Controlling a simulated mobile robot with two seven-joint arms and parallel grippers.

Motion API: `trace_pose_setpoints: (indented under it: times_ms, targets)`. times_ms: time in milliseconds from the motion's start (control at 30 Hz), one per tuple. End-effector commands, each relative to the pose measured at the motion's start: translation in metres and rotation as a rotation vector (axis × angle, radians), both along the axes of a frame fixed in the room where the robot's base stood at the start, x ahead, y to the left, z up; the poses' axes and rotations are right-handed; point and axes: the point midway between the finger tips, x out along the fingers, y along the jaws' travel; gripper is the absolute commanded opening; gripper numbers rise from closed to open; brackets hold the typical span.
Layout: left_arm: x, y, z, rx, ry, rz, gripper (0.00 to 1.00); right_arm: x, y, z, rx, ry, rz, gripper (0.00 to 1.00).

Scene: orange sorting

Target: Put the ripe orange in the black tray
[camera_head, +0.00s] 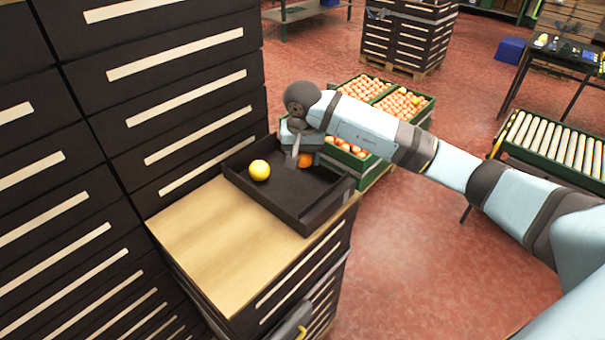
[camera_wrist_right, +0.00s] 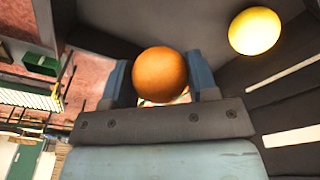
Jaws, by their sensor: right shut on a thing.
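The black tray (camera_head: 262,202) sits on a wooden-topped cabinet. A yellow fruit (camera_head: 260,170) lies inside it on the left; it also shows in the right wrist view (camera_wrist_right: 255,31). My right gripper (camera_head: 303,158) reaches down into the far right part of the tray. It is shut on the ripe orange (camera_head: 306,160), which sits between the two fingers in the right wrist view (camera_wrist_right: 160,75). The gripper partly hides the orange in the head view, so I cannot tell whether it touches the tray floor. My left gripper is not in view.
Dark drawer cabinets (camera_head: 160,80) stand close on the left of the tray. Green crates full of oranges (camera_head: 405,103) stand behind my right arm. The wooden top (camera_head: 215,245) is bare in front of the tray. A roller conveyor (camera_head: 560,148) is at the right.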

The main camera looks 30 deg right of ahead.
Motion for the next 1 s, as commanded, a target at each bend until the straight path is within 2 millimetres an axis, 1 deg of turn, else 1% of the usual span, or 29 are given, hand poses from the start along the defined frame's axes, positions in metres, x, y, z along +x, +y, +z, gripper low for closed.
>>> trace_pose_setpoints:
  times_ms: [33,100,267,533,600,800,933,967,1000]
  targets:
    - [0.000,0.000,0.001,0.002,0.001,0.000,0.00,-0.001,0.000,-0.008,0.001,0.001,0.000,0.30]
    - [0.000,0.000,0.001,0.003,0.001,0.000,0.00,0.000,0.000,-0.016,0.001,0.000,-0.001,0.30]
    - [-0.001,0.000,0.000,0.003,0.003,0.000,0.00,0.000,0.000,-0.026,0.000,-0.001,-0.001,0.30]
    - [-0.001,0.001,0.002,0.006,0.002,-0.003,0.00,0.000,0.000,-0.062,0.000,0.000,-0.001,0.30]
    - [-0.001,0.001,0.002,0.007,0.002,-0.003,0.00,0.000,0.000,-0.065,0.000,-0.001,0.000,0.30]
    - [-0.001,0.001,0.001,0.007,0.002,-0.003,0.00,0.000,0.000,-0.065,0.000,-0.002,0.001,0.30]
    - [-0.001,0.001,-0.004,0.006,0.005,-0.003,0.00,0.000,0.000,-0.069,-0.002,-0.003,0.000,0.30]
    - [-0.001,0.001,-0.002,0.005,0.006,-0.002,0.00,0.000,0.000,-0.067,-0.001,-0.002,0.000,0.60]
    - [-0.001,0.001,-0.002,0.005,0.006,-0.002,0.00,0.000,0.000,-0.067,-0.001,-0.002,0.000,0.70]
